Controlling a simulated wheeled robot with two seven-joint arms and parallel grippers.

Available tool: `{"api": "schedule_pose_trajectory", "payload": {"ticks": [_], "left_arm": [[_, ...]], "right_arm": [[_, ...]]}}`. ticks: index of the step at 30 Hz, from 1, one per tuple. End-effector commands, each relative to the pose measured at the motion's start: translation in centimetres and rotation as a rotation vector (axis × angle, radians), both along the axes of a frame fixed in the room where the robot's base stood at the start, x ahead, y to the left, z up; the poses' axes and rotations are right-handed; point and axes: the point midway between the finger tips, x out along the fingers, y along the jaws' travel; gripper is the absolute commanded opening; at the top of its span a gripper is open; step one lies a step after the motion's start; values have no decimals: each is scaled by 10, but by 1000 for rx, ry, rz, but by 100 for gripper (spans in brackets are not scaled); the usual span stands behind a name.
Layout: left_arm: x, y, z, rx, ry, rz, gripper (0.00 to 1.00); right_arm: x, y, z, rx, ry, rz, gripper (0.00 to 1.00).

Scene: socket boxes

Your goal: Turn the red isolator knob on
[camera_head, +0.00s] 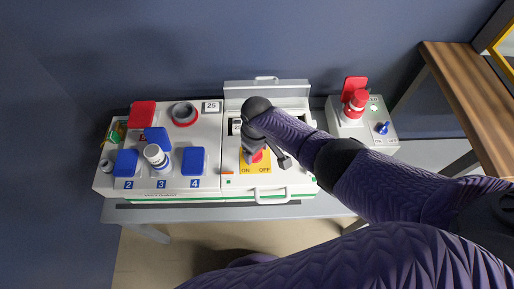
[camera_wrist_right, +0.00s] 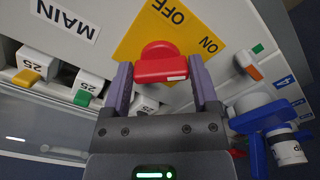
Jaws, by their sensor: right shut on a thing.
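The red isolator knob (camera_wrist_right: 160,68) sits on a yellow plate (camera_wrist_right: 135,42) marked ON and OFF. The two fingers of my right gripper (camera_wrist_right: 160,80) stand on either side of the knob and are shut on it. A small white mark shows on the knob's near edge. Which label the knob points to I cannot tell. In the head view the knob (camera_head: 257,157) shows partly below my right gripper (camera_head: 256,151), and the yellow plate (camera_head: 246,169) shows on the middle box. My left gripper is not in view.
The left box holds blue socket covers (camera_head: 193,160), a white plug (camera_head: 157,157) and a red cover (camera_head: 142,114). A raised grey lid (camera_head: 266,90) stands behind the knob. A smaller box (camera_head: 345,128) with red and blue parts is at right, near a wooden shelf (camera_head: 470,100).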

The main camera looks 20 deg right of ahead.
Motion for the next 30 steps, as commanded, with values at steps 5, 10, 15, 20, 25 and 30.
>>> {"api": "schedule_pose_trajectory", "payload": {"ticks": [5,10,15,20,25,30], "left_arm": [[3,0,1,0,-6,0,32],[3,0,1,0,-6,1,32],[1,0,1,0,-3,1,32],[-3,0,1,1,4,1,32],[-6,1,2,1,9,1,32],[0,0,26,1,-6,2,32]], "right_arm": [[0,1,1,1,-2,-16,17],[1,1,1,1,-3,-18,17],[1,1,1,1,-3,-17,17],[1,0,1,1,-3,-17,100],[1,0,1,1,-2,-16,100],[1,0,34,1,-6,-15,100]]}}
